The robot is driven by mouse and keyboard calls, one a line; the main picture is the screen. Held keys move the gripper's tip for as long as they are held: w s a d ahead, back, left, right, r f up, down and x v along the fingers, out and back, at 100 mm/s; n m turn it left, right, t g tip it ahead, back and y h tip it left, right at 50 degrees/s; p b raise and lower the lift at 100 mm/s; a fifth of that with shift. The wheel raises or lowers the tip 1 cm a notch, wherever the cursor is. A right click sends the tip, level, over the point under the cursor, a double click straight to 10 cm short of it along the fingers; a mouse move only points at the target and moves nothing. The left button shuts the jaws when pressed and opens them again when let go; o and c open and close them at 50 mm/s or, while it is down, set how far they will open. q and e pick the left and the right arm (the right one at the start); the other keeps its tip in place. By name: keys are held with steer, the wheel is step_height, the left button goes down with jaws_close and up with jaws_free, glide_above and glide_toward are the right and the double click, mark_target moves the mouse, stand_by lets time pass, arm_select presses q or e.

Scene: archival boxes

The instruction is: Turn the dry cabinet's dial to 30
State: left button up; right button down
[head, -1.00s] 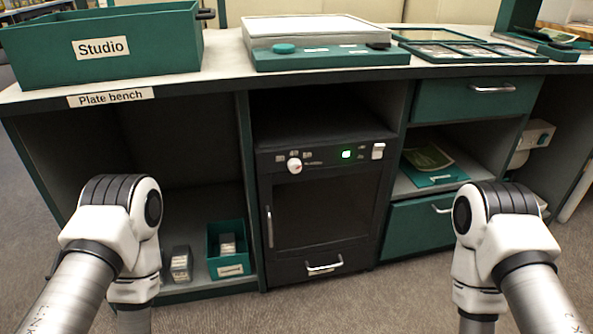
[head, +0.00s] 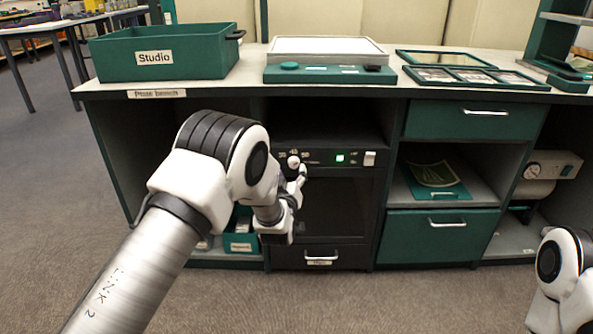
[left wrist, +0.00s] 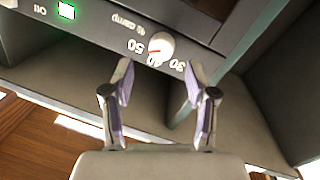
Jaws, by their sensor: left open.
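The dry cabinet (head: 335,205) is a dark unit under the bench, with a control strip along its top. Its white round dial (head: 293,161) is at the left of that strip; the left wrist view shows the dial (left wrist: 161,46) upside down. The dial's red mark lies toward the side of 50; its exact reading is unclear. My left gripper (head: 298,182) is in front of the cabinet, just below the dial. In the left wrist view its fingers (left wrist: 160,75) are open and empty, spread below the dial, apparently apart from it. My right gripper is out of view.
A lit green display (head: 340,158) and a white switch (head: 370,159) share the strip. Open shelves and green drawers (head: 440,235) flank the cabinet. The bench top (head: 254,62) overhangs above, with a green Studio box (head: 170,52) on it. Floor in front is clear.

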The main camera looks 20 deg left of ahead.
mark_target(293, 165)
arm_select(q)
steer(key=w, duration=0.3)
steer(key=w+b, duration=0.1)
steer(key=shift+w+a+f, duration=0.15)
steer(key=shift+a, duration=0.25)
jaws_close()
steer(key=shift+n, duration=0.4)
steer(key=n+p, duration=0.2)
steer(key=n, duration=0.2)
steer(key=shift+t, duration=0.3)
steer(key=n+y+p, duration=0.1)
steer(key=n+p, duration=0.1)
steer(key=n, duration=0.8)
steer(key=n+y+p, duration=0.1)
steer(key=n, duration=0.3)
steer(key=shift+d+f+y+p, duration=0.1)
steer(key=shift+y+p, duration=0.2)
steer(key=n+p, duration=0.1)
steer(key=n, duration=0.6)
steer(key=shift+f+y+p, duration=0.1)
steer(key=shift+y+p, duration=0.25)
steer(key=shift+y, duration=0.05)
steer(key=shift+n, duration=0.3)
